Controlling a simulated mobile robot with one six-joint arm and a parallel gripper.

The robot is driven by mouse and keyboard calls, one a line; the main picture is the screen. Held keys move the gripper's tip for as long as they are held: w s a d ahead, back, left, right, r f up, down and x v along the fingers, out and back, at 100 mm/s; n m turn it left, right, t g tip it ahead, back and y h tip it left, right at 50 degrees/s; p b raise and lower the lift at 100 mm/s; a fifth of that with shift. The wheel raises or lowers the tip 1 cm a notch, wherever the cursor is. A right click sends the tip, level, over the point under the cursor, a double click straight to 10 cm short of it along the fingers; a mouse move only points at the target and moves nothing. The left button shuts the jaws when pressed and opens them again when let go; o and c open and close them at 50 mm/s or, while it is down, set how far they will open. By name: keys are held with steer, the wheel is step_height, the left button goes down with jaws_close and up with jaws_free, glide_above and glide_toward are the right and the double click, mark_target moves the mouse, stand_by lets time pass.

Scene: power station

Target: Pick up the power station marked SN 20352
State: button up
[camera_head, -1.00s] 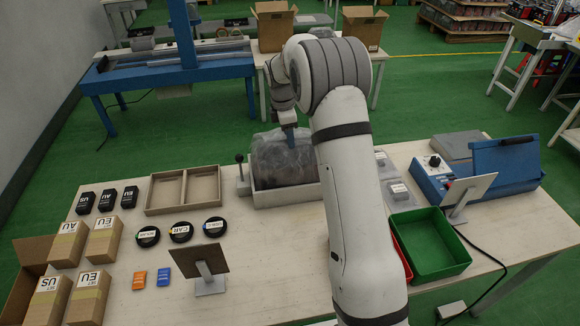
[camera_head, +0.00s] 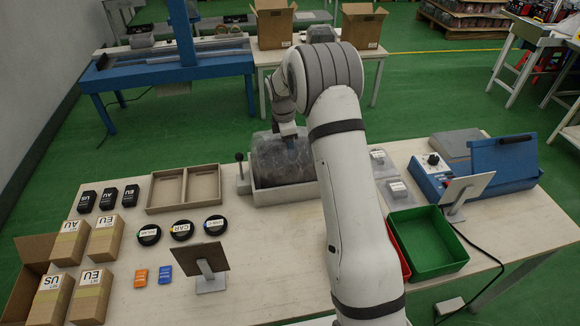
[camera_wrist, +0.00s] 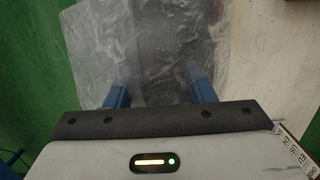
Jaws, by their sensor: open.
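My gripper (camera_head: 287,134) is low over clear, crumpled plastic wrapping (camera_head: 270,153) around a dark, rounded bulk in a pale tray. In the wrist view, the two blue fingers of my gripper (camera_wrist: 160,90) stand apart. A grey shape lies under the plastic (camera_wrist: 105,45) between and beyond them; I cannot tell whether the fingers touch it. No serial number SN 20352 is readable in any view. Two small grey units with white labels, the back one (camera_head: 379,158) and the front one (camera_head: 398,190), lie right of my arm; their text is too small to read.
Left on the table are a divided tray (camera_head: 184,171), black adapters (camera_head: 108,198), round coils (camera_head: 181,230) and cartons (camera_head: 107,235). A tilted panel (camera_head: 204,258) stands in front. A green bin (camera_head: 425,240) and a blue device (camera_head: 430,165) are at right.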

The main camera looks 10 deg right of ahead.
stand_by(0.3)
jaws_close()
stand_by(0.4)
stand_by(0.8)
steer(key=shift+w+r, duration=0.15)
steer(key=shift+r, duration=0.05)
